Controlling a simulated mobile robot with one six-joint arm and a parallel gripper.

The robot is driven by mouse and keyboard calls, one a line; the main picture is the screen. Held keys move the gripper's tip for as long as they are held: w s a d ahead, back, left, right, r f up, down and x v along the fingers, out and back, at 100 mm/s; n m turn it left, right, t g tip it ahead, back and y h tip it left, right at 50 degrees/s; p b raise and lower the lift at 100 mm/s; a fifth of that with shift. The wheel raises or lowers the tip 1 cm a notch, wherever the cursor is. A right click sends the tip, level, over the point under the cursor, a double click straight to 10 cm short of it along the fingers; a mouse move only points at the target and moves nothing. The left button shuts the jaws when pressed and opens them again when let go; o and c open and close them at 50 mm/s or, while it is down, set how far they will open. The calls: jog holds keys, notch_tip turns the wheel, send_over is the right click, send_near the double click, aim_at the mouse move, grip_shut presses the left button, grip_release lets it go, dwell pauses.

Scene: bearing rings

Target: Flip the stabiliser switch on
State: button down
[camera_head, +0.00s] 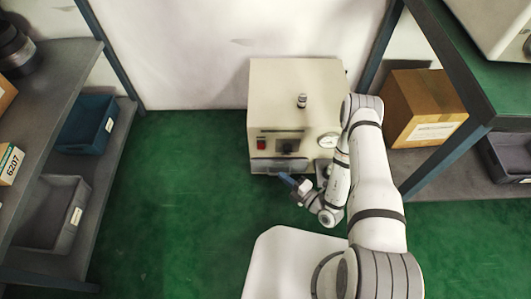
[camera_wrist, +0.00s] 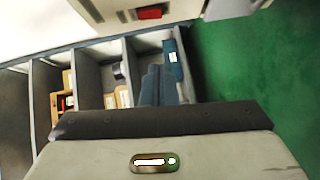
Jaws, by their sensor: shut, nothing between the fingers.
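The stabiliser is a beige box-shaped cabinet (camera_head: 265,90) standing on the green floor against the white wall. A small red switch (camera_head: 261,143) sits at the left of the dark panel on its front. The red switch also shows at the top of the wrist view (camera_wrist: 149,12), tilted; I cannot tell which way it is set. My gripper (camera_head: 285,178) is low in front of the cabinet, below and right of the switch, apart from it. In the wrist view its blue-grey fingers (camera_wrist: 158,70) are together, with nothing between them.
A round gauge (camera_head: 328,140) and a dark knob (camera_head: 288,146) are on the cabinet front, with a ledge (camera_head: 290,165) below. A small cylinder (camera_head: 302,100) stands on top. Shelves flank both sides, with a blue bin (camera_head: 87,125) left and a cardboard box (camera_head: 422,105) right. The floor left of the cabinet is clear.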

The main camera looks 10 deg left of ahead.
jog(key=shift+f, duration=0.1)
jog(key=b, duration=0.3)
send_near(258, 149)
jog(key=a, duration=0.4)
jog(key=shift+w+a+f+b, duration=0.1)
jog(key=shift+w+a+b, duration=0.2)
jog(key=shift+w, duration=0.45)
jog(key=shift+w+a+b, duration=0.1)
jog(key=shift+w+b, duration=0.3)
jog(key=shift+w, duration=0.3)
